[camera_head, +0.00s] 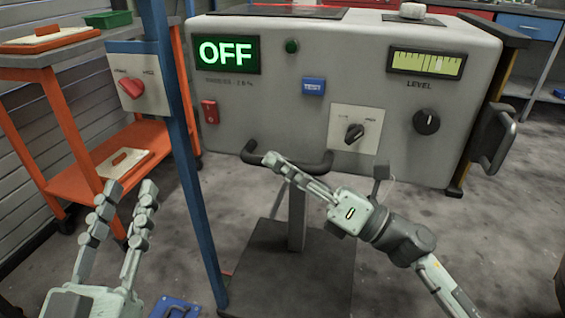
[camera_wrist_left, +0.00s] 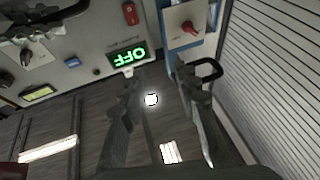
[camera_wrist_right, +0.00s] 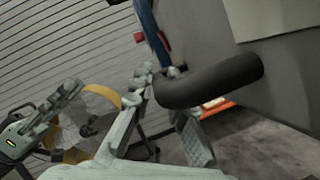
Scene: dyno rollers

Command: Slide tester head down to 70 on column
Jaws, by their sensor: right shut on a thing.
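The grey tester head (camera_head: 300,85) fills the upper middle of the head view, with a green OFF display, a LEVEL gauge and knobs on its front. A dark bar handle (camera_head: 308,165) juts from its lower front edge; it also shows in the right wrist view (camera_wrist_right: 215,82). My right gripper (camera_head: 270,160) is shut on the left part of this handle. A grey post (camera_head: 297,218) stands below the head on a dark base plate. No number 70 is readable. My left gripper (camera_head: 125,190) is open and empty, left of the blue pole, apart from the head.
A blue pole (camera_head: 180,130) carrying a red selector switch (camera_head: 131,88) stands between my grippers. An orange shelf cart (camera_head: 75,177) is at the left. A dark side handle (camera_head: 497,138) sticks out at the head's right. The concrete floor at right is mostly clear.

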